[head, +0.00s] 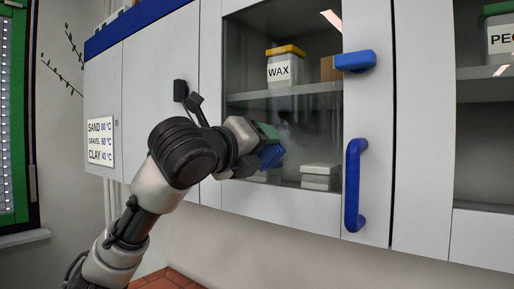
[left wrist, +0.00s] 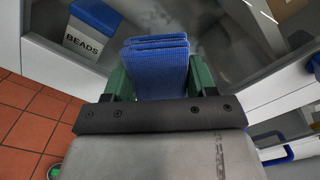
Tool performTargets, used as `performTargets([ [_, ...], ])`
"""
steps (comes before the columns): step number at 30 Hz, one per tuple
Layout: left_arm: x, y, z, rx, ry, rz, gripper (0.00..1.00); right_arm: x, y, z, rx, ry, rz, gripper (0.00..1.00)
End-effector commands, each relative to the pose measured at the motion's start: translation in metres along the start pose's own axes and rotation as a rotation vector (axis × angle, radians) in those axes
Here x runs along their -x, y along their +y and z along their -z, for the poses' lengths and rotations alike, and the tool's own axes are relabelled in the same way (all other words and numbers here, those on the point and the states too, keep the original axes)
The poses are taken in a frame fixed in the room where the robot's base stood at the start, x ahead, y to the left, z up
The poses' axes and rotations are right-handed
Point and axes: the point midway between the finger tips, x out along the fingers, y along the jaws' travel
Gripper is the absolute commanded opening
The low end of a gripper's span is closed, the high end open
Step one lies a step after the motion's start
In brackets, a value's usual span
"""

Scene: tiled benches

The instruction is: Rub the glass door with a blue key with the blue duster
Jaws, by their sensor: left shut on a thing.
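The glass door (head: 310,115) is a pale-framed cabinet door with a blue key (head: 355,60) at its upper right and a blue handle (head: 355,185) below. My left gripper (head: 268,143) is in front of the lower left of the glass. Its green fingers are shut on the blue duster (head: 271,157). In the left wrist view the folded duster (left wrist: 158,65) sticks out between both fingers, toward the glass. I cannot tell whether it touches the pane. My right gripper is not in view.
Behind the glass are a WAX box (head: 285,70) on a shelf and pale boxes (head: 320,177) below. A BEADS box (left wrist: 90,32) shows in the left wrist view. Another compartment with a green-lidded box (head: 500,38) lies to the right. A SAND/GRAVEL/CLAY sign (head: 101,142) is at left.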

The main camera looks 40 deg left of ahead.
Motion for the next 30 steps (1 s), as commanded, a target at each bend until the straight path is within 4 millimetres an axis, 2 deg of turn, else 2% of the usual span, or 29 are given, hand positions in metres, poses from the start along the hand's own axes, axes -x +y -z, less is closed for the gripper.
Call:
performTargets([
  [11,-0.001,0.0,0.0,0.001,0.001,0.0,0.28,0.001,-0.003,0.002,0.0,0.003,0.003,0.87],
  [30,-0.014,-0.001,0.0,0.001,0.001,0.0,0.28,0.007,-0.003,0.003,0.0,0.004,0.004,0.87],
])
